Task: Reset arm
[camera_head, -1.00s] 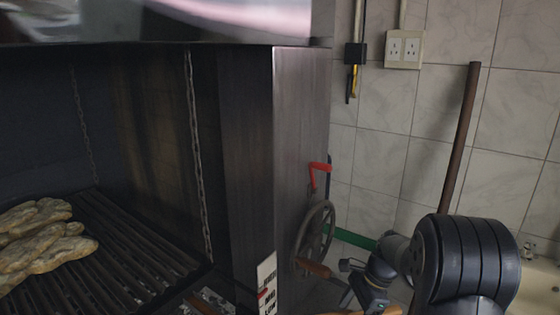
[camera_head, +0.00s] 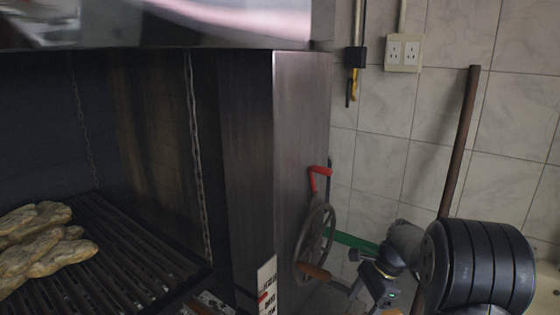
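My arm shows at the lower right, with a large black ribbed joint and a grey link. The wrist end, a dark block with a small green light, hangs in front of the wall, right of the crank wheel (camera_head: 316,236). I cannot make out any gripper fingers, so whether the gripper is open, shut or holding something is not visible. The wheel, with a wooden handle (camera_head: 313,271), sits on the metal side of the grill (camera_head: 300,130). A red lever (camera_head: 320,173) is above it. I cannot tell whether my wrist touches anything.
Several pieces of meat (camera_head: 40,245) lie on the grate (camera_head: 135,255) at the left. A chain (camera_head: 195,140) hangs inside the grill. A brown pole (camera_head: 460,140) leans against the tiled wall, behind my arm. A power outlet (camera_head: 404,52) is on the wall.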

